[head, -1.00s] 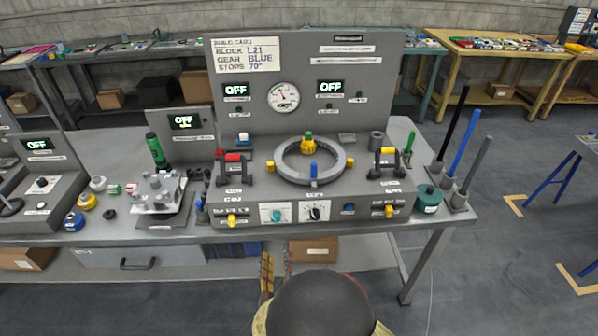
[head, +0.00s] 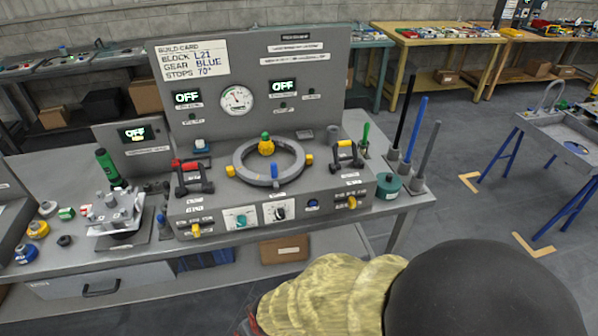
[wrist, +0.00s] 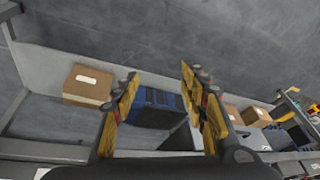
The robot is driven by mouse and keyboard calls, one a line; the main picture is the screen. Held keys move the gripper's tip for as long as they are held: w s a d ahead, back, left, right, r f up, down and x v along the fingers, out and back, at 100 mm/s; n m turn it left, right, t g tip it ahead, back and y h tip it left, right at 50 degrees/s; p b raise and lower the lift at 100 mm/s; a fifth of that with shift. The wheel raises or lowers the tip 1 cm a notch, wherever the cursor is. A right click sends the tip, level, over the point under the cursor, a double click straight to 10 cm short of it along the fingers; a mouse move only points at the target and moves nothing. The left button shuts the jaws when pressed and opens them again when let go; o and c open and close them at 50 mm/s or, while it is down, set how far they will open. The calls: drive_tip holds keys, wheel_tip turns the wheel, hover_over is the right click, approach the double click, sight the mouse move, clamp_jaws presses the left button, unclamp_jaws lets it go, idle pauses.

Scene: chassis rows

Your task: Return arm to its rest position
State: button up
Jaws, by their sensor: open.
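My gripper (wrist: 158,95) shows in the wrist view with its two yellow and black fingers spread apart and nothing between them. Beyond the fingers is a lower shelf with a blue bin (wrist: 158,108), apart from them. In the head view my arm shows as a yellowish link and a large black rounded part at the bottom right, in front of the bench. The gripper's fingers are hidden in the head view.
The bench (head: 350,222) carries a grey panel with a ring (head: 242,160), handles and gauge (head: 237,99). Rods stand at its right end. A cardboard box (head: 284,249) sits on the shelf below. A blue-legged sink table (head: 555,130) stands at right, with open floor between.

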drive_tip(key=s+d+r+m+t+h, duration=0.3)
drive_tip(key=d+r+m, duration=0.4)
drive_tip(key=d+r, duration=2.3)
drive_tip(key=shift+d+r+m, duration=0.25)
drive_tip(key=shift+d+m, duration=0.05)
drive_tip(key=shift+d, duration=0.1)
